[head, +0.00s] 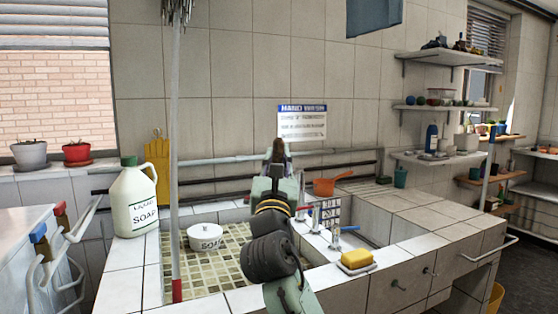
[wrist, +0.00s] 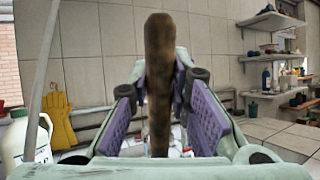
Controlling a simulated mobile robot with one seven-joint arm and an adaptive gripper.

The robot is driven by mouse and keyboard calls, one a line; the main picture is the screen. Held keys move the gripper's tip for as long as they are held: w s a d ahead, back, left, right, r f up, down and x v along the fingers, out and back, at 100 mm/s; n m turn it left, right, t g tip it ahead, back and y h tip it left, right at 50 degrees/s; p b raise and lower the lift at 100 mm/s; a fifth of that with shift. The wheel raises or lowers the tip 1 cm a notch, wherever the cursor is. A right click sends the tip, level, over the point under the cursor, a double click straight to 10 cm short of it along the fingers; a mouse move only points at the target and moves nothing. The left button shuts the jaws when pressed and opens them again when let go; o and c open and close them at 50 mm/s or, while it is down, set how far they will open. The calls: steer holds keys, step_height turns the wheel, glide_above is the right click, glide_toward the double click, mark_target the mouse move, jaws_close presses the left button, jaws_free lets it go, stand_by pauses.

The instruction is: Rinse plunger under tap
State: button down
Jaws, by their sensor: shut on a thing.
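My gripper (head: 276,168) is raised over the tiled sink, near the back wall. In the wrist view (wrist: 160,100) its purple-padded fingers are shut on a brown wooden stick (wrist: 160,60), which stands upright between them and looks like the plunger's handle. The top of this stick also shows in the head view (head: 278,150). The plunger's cup is hidden in both views. I cannot tell whether water runs.
A tiled basin (head: 215,265) holds a white soap bowl (head: 205,238). A large soap jug (head: 134,200) stands left and a yellow sponge (head: 357,258) lies on the front ledge. An orange pan (head: 331,186) sits behind. A pale pole (head: 176,130) rises at left.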

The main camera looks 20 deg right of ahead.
steer(key=w+d+f, duration=0.1)
steer(key=w+d, duration=0.1)
steer(key=w, duration=0.6)
steer(key=shift+w+f, duration=0.2)
steer(key=shift+f, duration=0.05)
steer(key=shift+d, duration=0.1)
stand_by(0.5)
steer(key=shift+s+d, duration=0.2)
steer(key=shift+d, duration=0.35)
steer(key=shift+a, duration=0.15)
steer(key=shift+w+a, duration=0.15)
steer(key=shift+a, duration=0.3)
